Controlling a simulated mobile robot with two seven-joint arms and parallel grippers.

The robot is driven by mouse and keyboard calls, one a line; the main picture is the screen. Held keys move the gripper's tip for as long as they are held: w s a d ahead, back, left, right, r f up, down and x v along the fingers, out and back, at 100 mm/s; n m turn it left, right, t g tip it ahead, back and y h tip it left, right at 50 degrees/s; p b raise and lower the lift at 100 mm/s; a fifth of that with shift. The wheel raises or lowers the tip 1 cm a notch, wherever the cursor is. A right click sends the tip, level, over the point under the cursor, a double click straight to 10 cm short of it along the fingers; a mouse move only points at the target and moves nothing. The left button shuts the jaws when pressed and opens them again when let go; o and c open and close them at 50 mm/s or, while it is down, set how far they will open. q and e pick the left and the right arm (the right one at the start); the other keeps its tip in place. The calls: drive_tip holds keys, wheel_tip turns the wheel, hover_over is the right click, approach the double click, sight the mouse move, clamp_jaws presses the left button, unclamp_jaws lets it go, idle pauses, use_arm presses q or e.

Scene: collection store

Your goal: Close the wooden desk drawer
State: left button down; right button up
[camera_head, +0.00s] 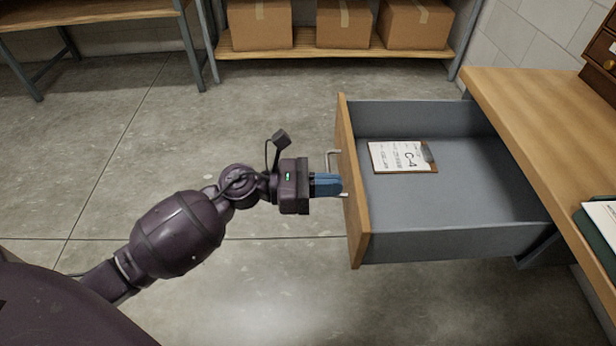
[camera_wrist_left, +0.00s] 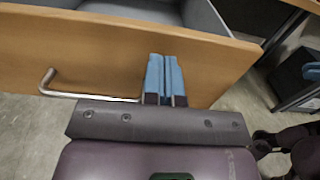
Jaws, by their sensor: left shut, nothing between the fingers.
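The wooden desk drawer (camera_head: 354,190) stands pulled far out from the desk in the head view, with a wooden front, grey inside and a metal bar handle (camera_head: 333,156). The drawer front (camera_wrist_left: 205,60) and handle (camera_wrist_left: 60,90) also show in the left wrist view. My left gripper (camera_head: 340,184) is shut and empty, its blue fingers (camera_wrist_left: 165,75) pointing at the drawer front beside the handle. The tips are at or very near the wood; contact cannot be told for certain.
A clipboard (camera_head: 403,157) with a paper marked C-4 lies inside the drawer. The wooden desktop (camera_head: 530,120) is at the right, with a green item (camera_head: 597,235) near its edge. A shelf with cardboard boxes (camera_head: 343,24) stands behind. The floor left of the drawer is clear.

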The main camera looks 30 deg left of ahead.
use_arm(q)
drive_tip(key=shift+w+d, duration=0.4)
drive_tip(key=shift+d, duration=0.2)
drive_tip(key=shift+d, duration=0.1)
